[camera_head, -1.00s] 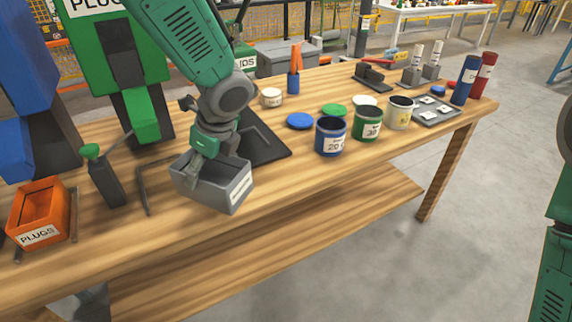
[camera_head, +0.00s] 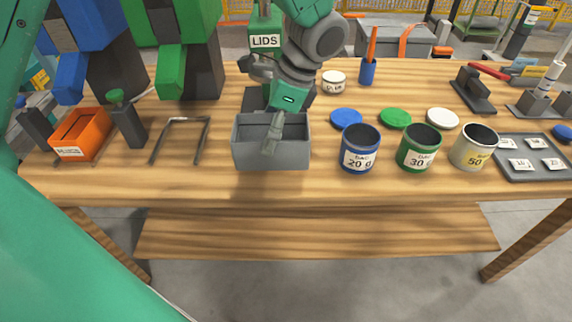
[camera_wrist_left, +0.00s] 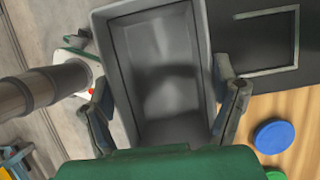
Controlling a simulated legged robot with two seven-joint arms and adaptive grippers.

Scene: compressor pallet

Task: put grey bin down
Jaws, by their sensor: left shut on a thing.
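The grey bin (camera_head: 250,153) is an open, empty box over the middle of the wooden bench in the head view. My left gripper (camera_head: 273,128) is over it from above, with one finger showing against the front wall. In the left wrist view the bin (camera_wrist_left: 150,20) lies between the two fingers of my left gripper (camera_wrist_left: 165,108), which is shut on it. The bin looks level and at or close to the bench top; I cannot tell whether its underside touches. My right gripper is out of view.
An orange bin (camera_head: 82,135) and a bent metal frame (camera_head: 180,121) are left of the grey bin. Blue (camera_head: 360,150), green (camera_head: 419,150) and white (camera_head: 474,149) cans stand right. A green LIDS box (camera_head: 265,42) is behind. The bench front edge (camera_head: 300,192) is close.

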